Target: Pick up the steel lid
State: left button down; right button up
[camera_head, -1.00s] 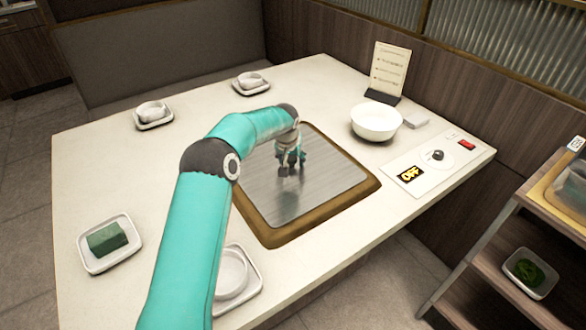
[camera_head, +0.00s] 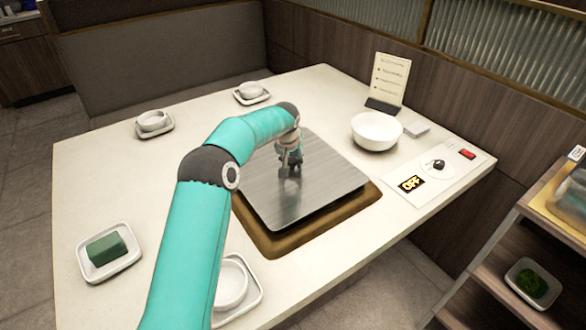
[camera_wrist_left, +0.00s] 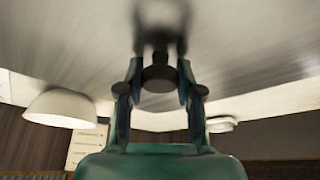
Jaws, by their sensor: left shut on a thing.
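The steel lid (camera_head: 320,192) is a square brushed-metal plate with a small knob in the middle. It hangs a little above the brown-rimmed well (camera_head: 268,240) in the table, and more of the rim shows on the near side. My left gripper (camera_head: 290,168) reaches in from above and is shut on the lid's knob. In the left wrist view the knob (camera_wrist_left: 158,78) sits between the two fingers, with the lid's blurred surface around it. The inside of the well is hidden under the lid. My right gripper is not in view.
A tray with a green block (camera_head: 106,250) is at the left. Small dishes stand around the table. A shelf (camera_head: 500,262) is at the right.

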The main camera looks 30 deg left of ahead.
pick_arm(q)
notch_tip(320, 180, up, 9)
jog(key=shift+w+f+p, duration=0.1)
jog(key=shift+p, duration=0.35)
notch_tip(320, 180, up, 8)
jog(key=p, duration=0.3)
jog(key=shift+r, duration=0.3)
notch_tip(320, 180, up, 10)
jog(key=p, duration=1.2)
send_over(292, 159)
jog(key=shift+r, duration=0.1)
jog(key=shift+d, duration=0.15)
